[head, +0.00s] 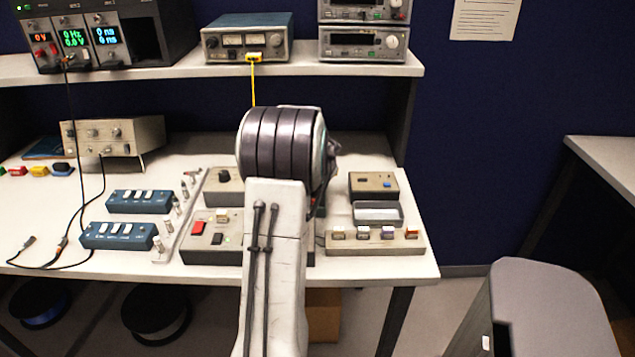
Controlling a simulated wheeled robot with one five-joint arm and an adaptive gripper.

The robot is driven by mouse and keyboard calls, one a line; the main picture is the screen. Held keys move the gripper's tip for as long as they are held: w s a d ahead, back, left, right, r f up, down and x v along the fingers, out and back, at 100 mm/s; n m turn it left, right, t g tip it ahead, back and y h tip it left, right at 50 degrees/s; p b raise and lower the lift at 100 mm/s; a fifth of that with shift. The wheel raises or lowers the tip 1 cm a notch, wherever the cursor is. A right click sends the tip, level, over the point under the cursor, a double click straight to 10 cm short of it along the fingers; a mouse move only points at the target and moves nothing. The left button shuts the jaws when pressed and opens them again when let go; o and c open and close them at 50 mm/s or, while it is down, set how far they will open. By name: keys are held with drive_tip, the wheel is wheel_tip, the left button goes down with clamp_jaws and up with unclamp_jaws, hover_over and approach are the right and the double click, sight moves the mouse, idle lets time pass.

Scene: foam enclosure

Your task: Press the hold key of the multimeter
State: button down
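My arm reaches up the middle of the head view and over the bench. My gripper is mostly hidden behind the arm's thick ribbed joint; only a dark piece that may belong to it (330,160) shows at the joint's right edge. Its fingers are not visible. I cannot make out for certain which device is the multimeter, and no hold key can be read. A grey box with a red key (208,232) lies left of the arm, partly covered by it.
The white bench (60,195) also holds blue switch boxes (140,201), a beige instrument (113,136) and a row of coloured-top keys (375,241). A shelf above carries a modular display unit (87,38) and a blue meter box (246,40). A grey cabinet (550,305) stands at lower right.

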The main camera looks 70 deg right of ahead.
drive_tip(key=shift+a+f+b, duration=0.1)
drive_tip(key=shift+f+b, duration=0.4)
drive_tip(key=shift+f, duration=0.1)
idle(0.9)
drive_tip(key=shift+r, duration=0.5)
drive_tip(key=shift+r+p, duration=0.35)
drive_tip(key=shift+r, duration=0.2)
drive_tip(key=shift+r+p, duration=1.55)
drive_tip(key=shift+r, duration=0.85)
